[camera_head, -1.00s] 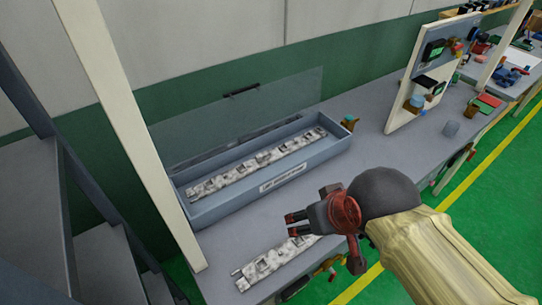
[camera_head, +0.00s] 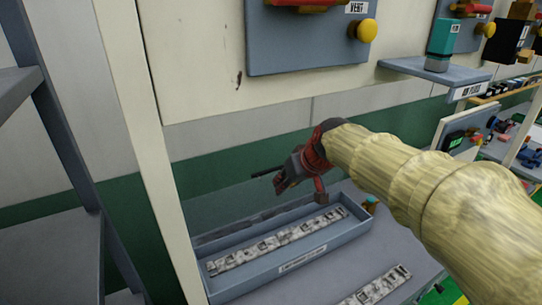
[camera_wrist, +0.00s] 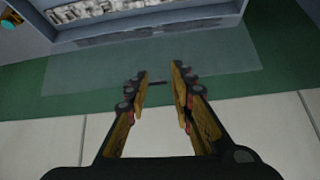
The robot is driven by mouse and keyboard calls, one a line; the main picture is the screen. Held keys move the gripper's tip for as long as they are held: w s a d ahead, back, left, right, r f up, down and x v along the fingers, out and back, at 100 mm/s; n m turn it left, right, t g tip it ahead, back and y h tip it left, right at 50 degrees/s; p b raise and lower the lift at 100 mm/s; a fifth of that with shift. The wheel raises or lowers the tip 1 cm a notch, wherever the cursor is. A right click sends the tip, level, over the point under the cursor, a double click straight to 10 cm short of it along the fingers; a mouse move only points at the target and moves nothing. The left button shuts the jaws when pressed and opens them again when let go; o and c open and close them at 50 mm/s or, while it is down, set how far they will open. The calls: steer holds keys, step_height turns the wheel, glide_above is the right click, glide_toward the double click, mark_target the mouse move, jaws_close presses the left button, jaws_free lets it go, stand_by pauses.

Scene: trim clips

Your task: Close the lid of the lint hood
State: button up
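The lint hood is a long blue-grey box (camera_head: 300,262) on the bench with a label on its front. Its clear lid (camera_head: 222,208) stands open, raised at the back against the wall; it also shows in the wrist view (camera_wrist: 85,75). A dark handle (camera_head: 266,172) is on the lid's upper edge. My gripper (camera_head: 280,184) is above the box, close by the handle. In the wrist view my gripper (camera_wrist: 159,72) is open, and the handle (camera_wrist: 158,83) appears between its fingers; contact cannot be told. A mottled white strip (camera_head: 275,242) lies inside the box.
Another mottled strip (camera_head: 378,284) lies on the bench in front of the box. A pale post (camera_head: 155,150) stands left of the box. A wall panel with a yellow knob (camera_head: 367,30) and a small shelf (camera_head: 435,72) are above. A small teal-brown item (camera_head: 369,203) is by the box's right end.

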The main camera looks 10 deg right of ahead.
steer(key=shift+n+t+y, duration=0.3)
steer(key=shift+n+t, duration=0.1)
steer(key=shift+t, duration=0.1)
steer(key=w+p, duration=0.3)
steer(key=w, duration=1.1)
steer(key=shift+w+d, duration=0.15)
steer(key=shift+w, duration=0.2)
steer(key=c, duration=0.4)
steer(key=shift+t, duration=0.3)
steer(key=w, duration=0.2)
steer(key=w+f+p, duration=0.1)
steer(key=w, duration=0.2)
steer(key=w+f+p, duration=0.1)
steer(key=w, duration=0.2)
steer(key=shift+w+d+f, duration=0.25)
steer(key=shift+d, duration=0.15)
jaws_close()
step_height(320, 180, down, 7)
steer(key=w, duration=0.2)
steer(key=shift+w+a+f+p, duration=0.2)
steer(key=shift+w+a+p, duration=0.1)
steer(key=shift+w+a, duration=0.15)
steer(key=shift+f+b, duration=0.1)
steer(key=shift+b, duration=0.4)
